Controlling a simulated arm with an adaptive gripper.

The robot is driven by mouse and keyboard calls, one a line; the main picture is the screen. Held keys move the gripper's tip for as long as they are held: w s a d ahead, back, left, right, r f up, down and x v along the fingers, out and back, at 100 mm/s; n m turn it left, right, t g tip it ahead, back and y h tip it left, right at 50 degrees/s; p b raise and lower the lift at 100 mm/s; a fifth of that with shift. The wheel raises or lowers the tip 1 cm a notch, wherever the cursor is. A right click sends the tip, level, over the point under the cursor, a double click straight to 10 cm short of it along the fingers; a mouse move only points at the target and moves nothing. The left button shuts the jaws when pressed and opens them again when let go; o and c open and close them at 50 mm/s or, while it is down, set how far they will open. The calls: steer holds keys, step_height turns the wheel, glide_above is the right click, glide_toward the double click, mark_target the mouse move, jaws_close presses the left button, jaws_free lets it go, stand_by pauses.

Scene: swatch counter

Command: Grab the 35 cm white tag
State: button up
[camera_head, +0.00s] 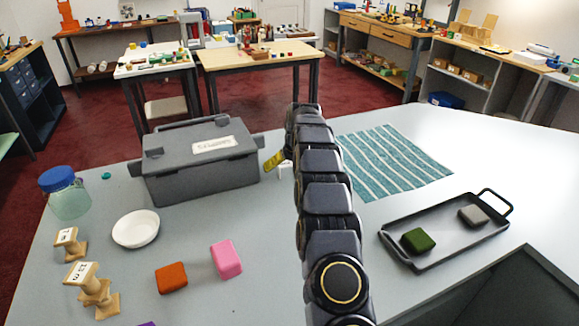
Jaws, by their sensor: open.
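Two small wooden stands at the left of the counter carry white tags. The farther white tag (67,236) and the nearer white tag (81,272) have dark marks too small to read surely. A small white piece (286,171) shows just left of my arm, beside a yellow item (275,160); my arm hides part of this spot, and I cannot tell what the white piece is. I cannot read 35 cm on anything. My arm rises through the middle of the view, and my gripper is hidden from sight.
A grey toolbox (168,173) with a white label stands behind a white bowl (136,243). A blue-lidded jar (68,205), an orange block (171,278) and a pink block (226,259) stand left. A striped cloth (392,160) and black tray (425,259) with two blocks lie right.

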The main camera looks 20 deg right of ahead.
steer(key=shift+w, duration=0.1)
steer(key=c, duration=0.9)
steer(key=shift+r, duration=0.1)
